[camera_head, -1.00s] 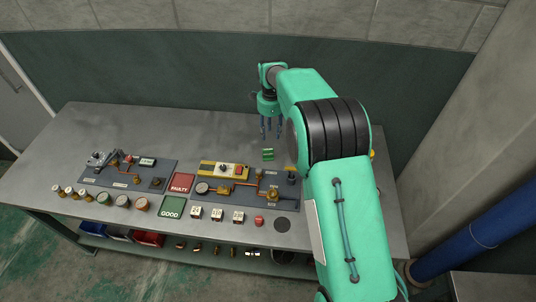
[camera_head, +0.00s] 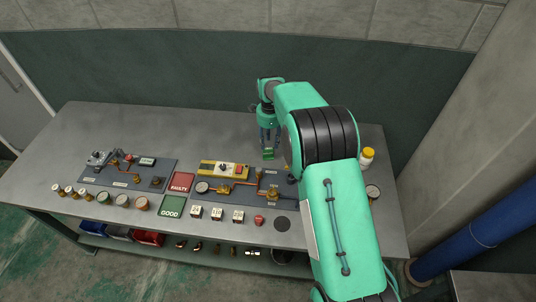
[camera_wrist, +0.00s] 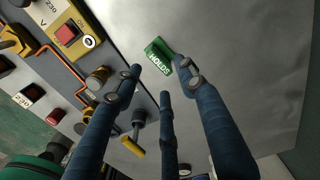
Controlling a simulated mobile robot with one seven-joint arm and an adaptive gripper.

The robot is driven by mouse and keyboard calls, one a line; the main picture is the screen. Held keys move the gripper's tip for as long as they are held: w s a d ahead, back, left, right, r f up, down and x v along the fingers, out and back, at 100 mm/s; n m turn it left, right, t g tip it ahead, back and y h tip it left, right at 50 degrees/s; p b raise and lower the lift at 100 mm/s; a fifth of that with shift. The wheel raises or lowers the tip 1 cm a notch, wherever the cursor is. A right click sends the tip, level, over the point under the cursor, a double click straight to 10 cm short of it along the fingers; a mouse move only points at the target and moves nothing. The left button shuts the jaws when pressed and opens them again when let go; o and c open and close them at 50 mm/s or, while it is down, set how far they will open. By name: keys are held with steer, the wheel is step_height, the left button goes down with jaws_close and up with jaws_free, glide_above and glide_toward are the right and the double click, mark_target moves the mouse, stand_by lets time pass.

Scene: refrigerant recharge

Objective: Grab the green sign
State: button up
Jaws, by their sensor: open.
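The green sign (camera_head: 268,154) is a small block that stands on the grey table behind the gauge board. In the wrist view the green sign (camera_wrist: 159,56) shows the word "HOLDS" in white. My gripper (camera_head: 269,143) is right above the sign, pointing down. In the wrist view my gripper's blue fingers (camera_wrist: 165,80) are spread, with the sign just beyond their tips. One fingertip overlaps the sign's right edge in the picture. I cannot tell whether it touches. Nothing is held.
The board with a yellow box (camera_head: 224,170) and copper pipes lies just in front. A red FAULTY pad (camera_head: 181,182) and a green GOOD pad (camera_head: 171,206) lie to its left. A yellow-capped bottle (camera_head: 367,158) stands at right. The table's back left is clear.

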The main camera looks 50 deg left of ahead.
mark_target(270, 149)
steer(key=shift+f, duration=1.25)
steer(key=shift+d+f, duration=0.15)
steer(key=shift+f, duration=2.45)
jaws_close()
